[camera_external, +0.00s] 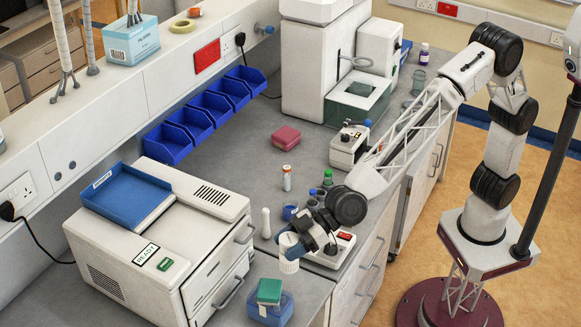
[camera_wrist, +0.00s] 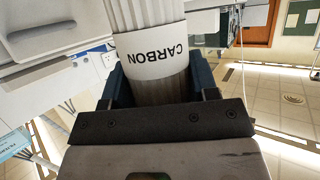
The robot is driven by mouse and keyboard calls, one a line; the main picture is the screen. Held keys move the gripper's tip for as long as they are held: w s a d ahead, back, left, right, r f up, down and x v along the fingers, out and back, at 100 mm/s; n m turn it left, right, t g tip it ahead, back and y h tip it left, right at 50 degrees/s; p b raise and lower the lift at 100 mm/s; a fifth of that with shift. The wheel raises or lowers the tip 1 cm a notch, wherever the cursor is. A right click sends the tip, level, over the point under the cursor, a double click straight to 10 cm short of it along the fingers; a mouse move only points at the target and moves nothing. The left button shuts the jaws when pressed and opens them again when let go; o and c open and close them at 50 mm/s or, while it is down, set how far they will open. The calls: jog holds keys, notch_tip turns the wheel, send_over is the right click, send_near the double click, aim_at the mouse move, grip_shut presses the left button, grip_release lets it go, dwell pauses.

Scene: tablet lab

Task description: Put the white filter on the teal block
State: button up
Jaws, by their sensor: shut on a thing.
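The white filter (camera_external: 289,262) is a ribbed cylinder held upright in my gripper (camera_external: 298,238), over the grey bench. In the wrist view the filter (camera_wrist: 152,55) fills the space between the dark blue fingers of my gripper (camera_wrist: 158,88), and a band on it reads "CARBON". The teal block (camera_external: 270,290) lies on top of a blue box (camera_external: 262,312) near the bench's front edge. The filter is above and slightly right of the teal block in the picture, apart from it. The filter's lower end is out of the wrist view.
A white machine (camera_external: 165,240) marked "READY" stands left of the teal block, with a blue tray (camera_external: 125,195) on top. A small white device with a red switch (camera_external: 331,248) is right of my gripper. Vials (camera_external: 287,178) and a red block (camera_external: 286,137) stand behind.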

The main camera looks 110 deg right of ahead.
jog(key=shift+w+a+f, duration=0.1)
jog(key=shift+w+a, duration=0.15)
jog(key=shift+w, duration=0.6)
jog(key=shift+w+a+f, duration=0.1)
jog(key=shift+w+a, duration=0.2)
jog(key=shift+w, duration=0.6)
jog(key=shift+w+a+f, duration=0.1)
jog(key=shift+w+a, duration=0.15)
jog(key=shift+w, duration=0.6)
jog(key=shift+w, duration=0.1)
jog(key=shift+w+a+f, duration=0.1)
jog(key=shift+w+f, duration=0.05)
jog(key=shift+f, duration=0.75)
jog(key=shift+w+a+f, duration=0.1)
jog(key=shift+w+f, duration=0.05)
jog(key=shift+f, duration=0.7)
jog(key=shift+f, duration=0.1)
jog(key=o, duration=1)
jog(key=shift+c, duration=0.2)
jog(key=shift+d, duration=0.1)
